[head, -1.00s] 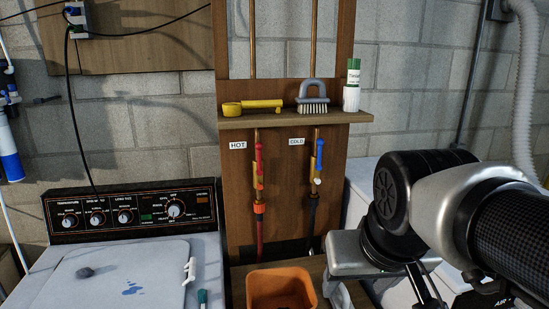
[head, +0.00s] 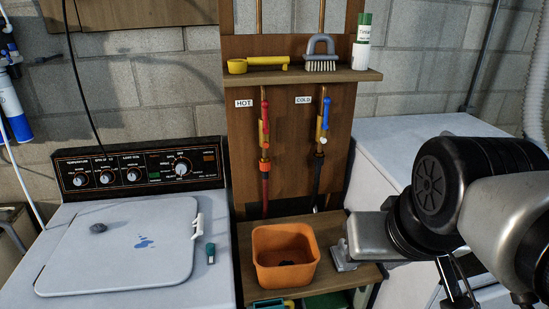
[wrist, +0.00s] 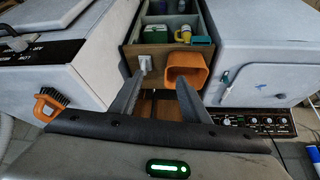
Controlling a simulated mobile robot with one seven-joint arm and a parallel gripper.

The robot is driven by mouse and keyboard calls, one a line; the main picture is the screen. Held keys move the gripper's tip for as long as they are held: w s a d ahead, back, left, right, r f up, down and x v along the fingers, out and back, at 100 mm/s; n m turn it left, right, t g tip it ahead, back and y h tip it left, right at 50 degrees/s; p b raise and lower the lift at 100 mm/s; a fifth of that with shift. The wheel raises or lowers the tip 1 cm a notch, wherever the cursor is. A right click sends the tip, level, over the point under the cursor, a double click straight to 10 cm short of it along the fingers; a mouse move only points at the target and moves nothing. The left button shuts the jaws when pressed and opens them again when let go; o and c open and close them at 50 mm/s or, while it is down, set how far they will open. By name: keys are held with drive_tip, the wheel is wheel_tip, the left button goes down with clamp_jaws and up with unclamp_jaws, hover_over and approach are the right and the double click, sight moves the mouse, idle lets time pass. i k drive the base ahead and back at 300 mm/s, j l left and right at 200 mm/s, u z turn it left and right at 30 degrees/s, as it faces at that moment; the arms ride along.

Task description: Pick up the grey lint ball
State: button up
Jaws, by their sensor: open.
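The grey lint ball (head: 98,228) is a small dark fuzzy lump on the left part of the washer's white lid (head: 85,272) in the head view. A small grey spot on the lid at the right of the wrist view (wrist: 281,96) looks like the same ball. My gripper (wrist: 160,85) is open and empty, its two fingers apart in the wrist view. In the head view, my gripper is near the orange bin, well to the right of the lint ball. Its fingertips are hard to make out there.
An orange bin (head: 285,258) with dark bits inside stands on a wooden cabinet between the machines. A white handle (head: 197,226) and teal marker (head: 210,253) lie right of the lint ball. A blue stain (head: 145,243) marks the lid. A shelf (head: 300,78) holds a brush and yellow scoop.

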sight(98, 228)
drive_tip(key=u, duration=1.7)
drive_tip(key=z, duration=0.35)
drive_tip(key=i+j+z, duration=0.25)
drive_tip(key=j+z, duration=0.55)
drive_tip(key=j, duration=0.15)
drive_tip(key=i+j, duration=0.1)
drive_tip(key=j, duration=0.55)
drive_tip(key=i+j+z, duration=0.1)
drive_tip(key=j, duration=0.55)
drive_tip(key=i+j, duration=0.15)
drive_tip(key=j, duration=0.5)
drive_tip(key=z, duration=0.05)
